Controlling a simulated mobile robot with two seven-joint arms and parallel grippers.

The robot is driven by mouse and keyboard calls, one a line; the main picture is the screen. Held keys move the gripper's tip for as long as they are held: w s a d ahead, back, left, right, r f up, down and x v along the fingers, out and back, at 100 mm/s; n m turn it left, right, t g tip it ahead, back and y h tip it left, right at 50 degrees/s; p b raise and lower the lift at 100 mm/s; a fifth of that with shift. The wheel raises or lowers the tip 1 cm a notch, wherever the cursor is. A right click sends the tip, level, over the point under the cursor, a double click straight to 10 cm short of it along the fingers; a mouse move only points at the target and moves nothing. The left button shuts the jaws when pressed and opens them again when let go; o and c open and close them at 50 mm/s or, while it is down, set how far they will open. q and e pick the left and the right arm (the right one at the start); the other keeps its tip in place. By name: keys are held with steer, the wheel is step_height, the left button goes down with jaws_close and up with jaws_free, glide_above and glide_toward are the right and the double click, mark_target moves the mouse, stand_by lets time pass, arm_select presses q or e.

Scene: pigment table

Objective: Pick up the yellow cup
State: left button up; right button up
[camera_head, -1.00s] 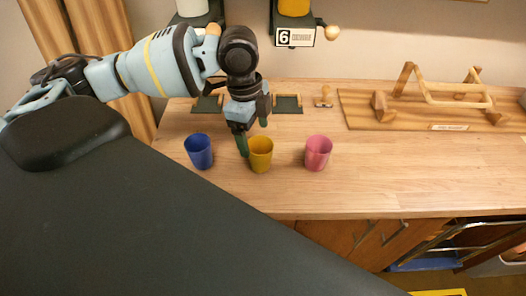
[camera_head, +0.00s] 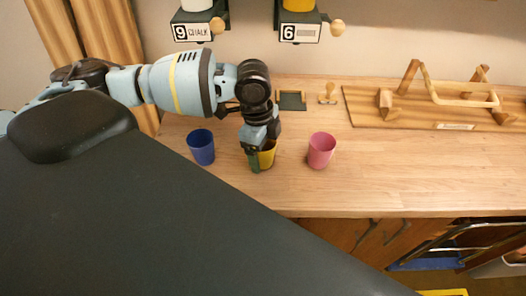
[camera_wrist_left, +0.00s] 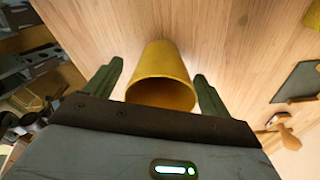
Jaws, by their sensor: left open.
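The yellow cup (camera_head: 267,156) stands on the wooden table between the blue cup (camera_head: 202,147) and the pink cup (camera_head: 321,150). My left gripper (camera_head: 259,160) is at the yellow cup and hides much of it in the head view. In the left wrist view the yellow cup (camera_wrist_left: 162,80) lies between the two fingers of my left gripper (camera_wrist_left: 155,85), its open rim facing the palm. The fingers are open, with a gap to the cup on each side. My right gripper is not in view.
The wooden table (camera_head: 400,185) is clear in front of the cups. A wooden rack (camera_head: 435,100) stands at the back right, with a small stamp-like wooden piece (camera_head: 328,93) left of it. Dispensers labelled 9 (camera_head: 192,32) and 6 (camera_head: 300,33) hang on the wall behind.

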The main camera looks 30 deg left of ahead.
arm_select(q)
steer(key=c, duration=1)
steer(key=shift+r, duration=0.1)
steer(key=shift+r, duration=0.5)
step_height(320, 180, up, 2)
steer(key=shift+r, duration=0.25)
steer(key=s+r, duration=0.1)
steer(key=s, duration=1.5)
steer(key=shift+d+r+p, duration=0.15)
steer(key=shift+d+p, duration=0.05)
steer(key=shift+p, duration=0.25)
steer(key=shift+w, duration=0.1)
